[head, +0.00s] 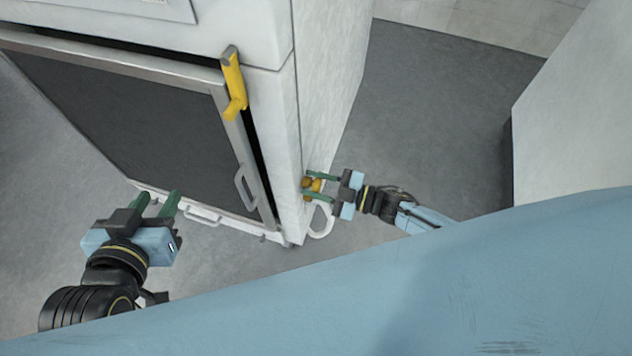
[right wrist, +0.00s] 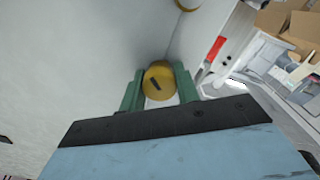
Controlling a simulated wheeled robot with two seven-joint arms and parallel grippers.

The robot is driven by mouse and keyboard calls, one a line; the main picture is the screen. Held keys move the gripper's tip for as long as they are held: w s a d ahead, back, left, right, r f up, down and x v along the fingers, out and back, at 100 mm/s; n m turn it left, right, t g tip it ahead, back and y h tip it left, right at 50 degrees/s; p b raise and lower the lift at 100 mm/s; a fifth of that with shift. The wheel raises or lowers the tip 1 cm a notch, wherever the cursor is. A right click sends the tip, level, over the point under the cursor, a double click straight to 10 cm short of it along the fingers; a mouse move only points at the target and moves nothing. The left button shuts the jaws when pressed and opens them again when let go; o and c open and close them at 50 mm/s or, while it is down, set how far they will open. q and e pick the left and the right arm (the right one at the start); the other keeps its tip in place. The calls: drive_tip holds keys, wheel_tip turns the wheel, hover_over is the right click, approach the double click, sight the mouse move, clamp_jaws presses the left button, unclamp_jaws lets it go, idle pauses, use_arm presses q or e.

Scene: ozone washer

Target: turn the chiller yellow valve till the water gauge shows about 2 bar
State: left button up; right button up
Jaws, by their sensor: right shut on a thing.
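The chiller is a white cabinet (head: 325,85) with a dark front panel. The yellow valve (head: 313,186) is a small round knob low on the chiller's right side. My right gripper (head: 305,184) is shut on the valve, with its green fingers on either side of it. In the right wrist view the valve (right wrist: 159,80) shows as a round yellow face with a dark slot between the two green fingers. My left gripper (head: 159,200) is open and empty in front of the chiller's lower edge. I cannot make out the water gauge in either view.
A yellow handle (head: 234,84) sits at the dark panel's upper right corner. A white curved hose or handle (head: 321,222) is just below the valve. A pale cabinet (head: 580,110) stands at the right, with grey floor (head: 440,90) between.

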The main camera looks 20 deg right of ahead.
drive_tip(key=shift+d, duration=0.1)
drive_tip(key=o, duration=1)
drive_tip(key=shift+c, duration=0.2)
drive_tip(key=shift+s, duration=0.1)
use_arm(q)
drive_tip(key=s+a+f+g+y+p, duration=0.1)
drive_tip(key=s+a+f+g+p, duration=0.1)
drive_tip(key=s+f+g, duration=0.3)
drive_tip(key=shift+s+a+f+y, duration=0.3)
drive_tip(key=shift+s+a+f, duration=0.15)
drive_tip(key=shift+s, duration=0.2)
use_arm(e)
drive_tip(key=v, duration=1.3)
drive_tip(key=shift+s+d, duration=0.1)
